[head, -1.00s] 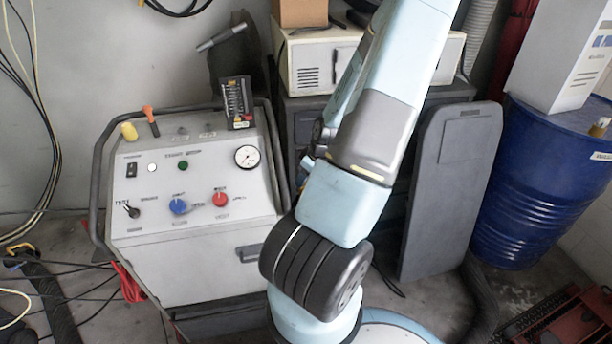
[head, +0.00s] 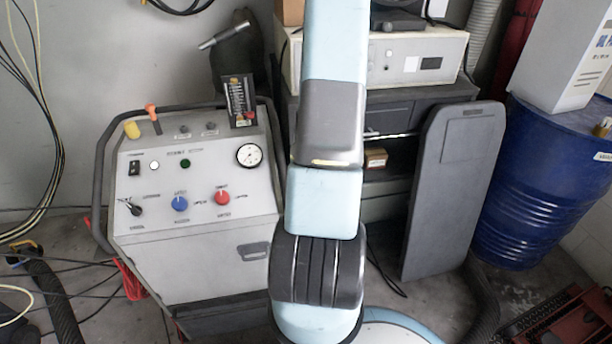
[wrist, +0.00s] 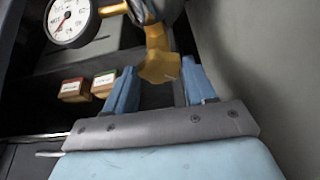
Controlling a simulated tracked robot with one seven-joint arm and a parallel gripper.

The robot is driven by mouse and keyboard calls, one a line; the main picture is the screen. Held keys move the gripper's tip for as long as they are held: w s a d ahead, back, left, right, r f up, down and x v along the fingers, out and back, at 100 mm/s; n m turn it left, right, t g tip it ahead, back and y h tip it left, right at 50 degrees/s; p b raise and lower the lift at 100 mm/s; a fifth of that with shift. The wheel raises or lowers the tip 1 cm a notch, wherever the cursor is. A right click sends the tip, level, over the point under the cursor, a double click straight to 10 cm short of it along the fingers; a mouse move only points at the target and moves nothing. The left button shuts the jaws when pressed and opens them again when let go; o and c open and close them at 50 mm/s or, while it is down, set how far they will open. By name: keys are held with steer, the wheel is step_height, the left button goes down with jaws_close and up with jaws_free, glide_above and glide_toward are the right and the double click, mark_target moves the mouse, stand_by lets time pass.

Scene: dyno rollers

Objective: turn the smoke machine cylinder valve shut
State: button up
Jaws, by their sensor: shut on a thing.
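In the wrist view, the two blue fingers of my gripper (wrist: 159,64) stand apart with a yellow, brass-like valve part (wrist: 157,70) between them. My gripper is shut on this part, though small gaps seem to show beside it. More of the fitting runs up out of frame, next to a grey piece. A round white gauge (wrist: 70,18) joins it from the left on a yellow stem. In the head view my gripper and the valve part are hidden behind my arm.
In the head view, a grey control cabinet (head: 190,262) with knobs stands left. A dark shelf unit (head: 388,118) stands behind my arm, with a small box (head: 376,158) inside. A grey panel (head: 450,190) leans at right, beside a blue drum (head: 530,190).

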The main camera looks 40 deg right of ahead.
steer(key=shift+w+a+m+g+h, duration=0.1)
steer(key=shift+m+g+h, duration=0.15)
steer(key=shift+m, duration=0.65)
steer(key=shift+w+m+g+h, duration=0.1)
steer(key=shift+m+g+h, duration=0.15)
steer(key=shift+m, duration=0.65)
steer(key=o, duration=1)
steer(key=shift+o, duration=0.2)
steer(key=shift+s, duration=0.1)
